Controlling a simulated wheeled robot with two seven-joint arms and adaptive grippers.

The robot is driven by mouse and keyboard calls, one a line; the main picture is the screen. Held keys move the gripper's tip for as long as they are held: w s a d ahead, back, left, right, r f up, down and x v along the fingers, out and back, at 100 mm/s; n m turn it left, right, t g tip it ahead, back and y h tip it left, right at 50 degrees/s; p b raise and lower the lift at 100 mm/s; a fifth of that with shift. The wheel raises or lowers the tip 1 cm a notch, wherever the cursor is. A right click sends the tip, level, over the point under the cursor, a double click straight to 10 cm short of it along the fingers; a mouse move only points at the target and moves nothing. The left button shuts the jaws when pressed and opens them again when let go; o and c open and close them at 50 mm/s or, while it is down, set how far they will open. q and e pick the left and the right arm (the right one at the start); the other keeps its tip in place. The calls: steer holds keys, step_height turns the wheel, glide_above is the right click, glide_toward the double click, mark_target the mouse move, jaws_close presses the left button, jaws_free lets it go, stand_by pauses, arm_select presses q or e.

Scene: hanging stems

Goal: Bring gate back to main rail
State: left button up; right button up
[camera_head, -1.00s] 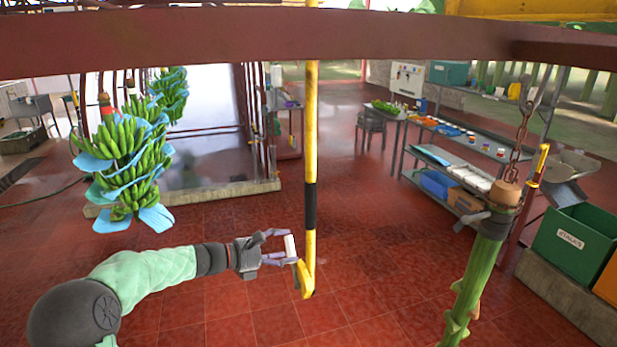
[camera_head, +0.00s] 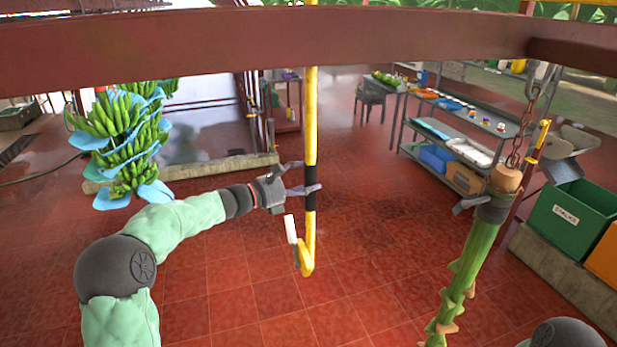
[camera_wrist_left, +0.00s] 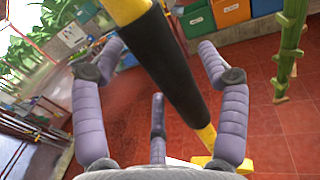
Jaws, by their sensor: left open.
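A yellow pole (camera_head: 311,120) with a black band (camera_head: 310,196) hangs down from behind the dark red overhead rail (camera_head: 270,38) in the head view. It ends in a yellow hook (camera_head: 305,262) with a white piece beside it. My left gripper (camera_head: 305,177) is open at the black band, fingers spread to either side. In the left wrist view, the black band (camera_wrist_left: 165,65) runs slanting between the open purple fingers, and I see no grip on it. Which part of the overhead rails is the gate is not clear.
A green stem (camera_head: 475,260) hangs on a chain (camera_head: 518,135) at the right. A banana bunch (camera_head: 125,145) with blue sheets hangs at the left. A green bin (camera_head: 572,220) and shelving (camera_head: 455,150) stand at the right. The tiled floor around the pole is clear.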

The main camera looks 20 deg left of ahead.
arm_select(q)
steer(key=shift+w+d, duration=0.4)
steer(key=shift+w, duration=0.1)
jaws_close()
steer(key=shift+s+a, duration=0.1)
